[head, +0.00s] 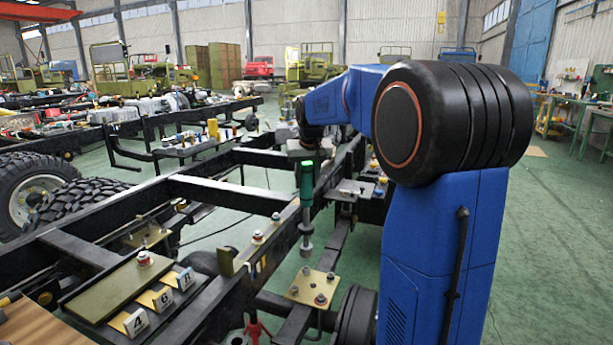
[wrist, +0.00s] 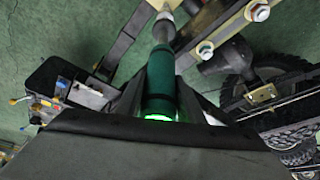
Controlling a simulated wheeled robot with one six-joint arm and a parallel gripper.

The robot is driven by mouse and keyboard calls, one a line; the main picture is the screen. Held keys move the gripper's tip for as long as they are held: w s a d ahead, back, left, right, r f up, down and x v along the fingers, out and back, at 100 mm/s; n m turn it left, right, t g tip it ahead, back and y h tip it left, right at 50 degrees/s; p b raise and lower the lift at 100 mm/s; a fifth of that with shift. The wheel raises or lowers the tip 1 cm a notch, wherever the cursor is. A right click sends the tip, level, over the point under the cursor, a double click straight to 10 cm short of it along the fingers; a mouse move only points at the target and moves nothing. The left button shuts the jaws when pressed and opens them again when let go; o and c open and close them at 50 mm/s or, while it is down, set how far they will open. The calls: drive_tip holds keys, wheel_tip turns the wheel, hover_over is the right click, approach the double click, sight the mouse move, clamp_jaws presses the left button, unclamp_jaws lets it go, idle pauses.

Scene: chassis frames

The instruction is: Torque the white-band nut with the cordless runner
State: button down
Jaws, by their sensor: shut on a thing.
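My gripper (head: 307,158) is shut on the cordless runner (head: 306,186), a green cylinder with a lit green ring at its top. The runner hangs upright with its grey socket (head: 306,245) pointing down, apart from the brass-coloured plate (head: 315,287) below. In the wrist view the runner (wrist: 161,82) runs up from my gripper, its socket near the top edge. Nuts with pale and reddish parts sit on a rail: one nut (wrist: 258,12) and another nut (wrist: 205,49). Rail nuts also show in the head view (head: 257,236). I cannot tell which has the white band.
Dark chassis rails (head: 225,192) run across the middle. Tyres (head: 70,205) stand at left. Green floor (head: 545,250) is clear at right.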

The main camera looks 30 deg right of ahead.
sight(307, 203)
drive_tip(key=shift+f, duration=4.25)
idle(3.8)
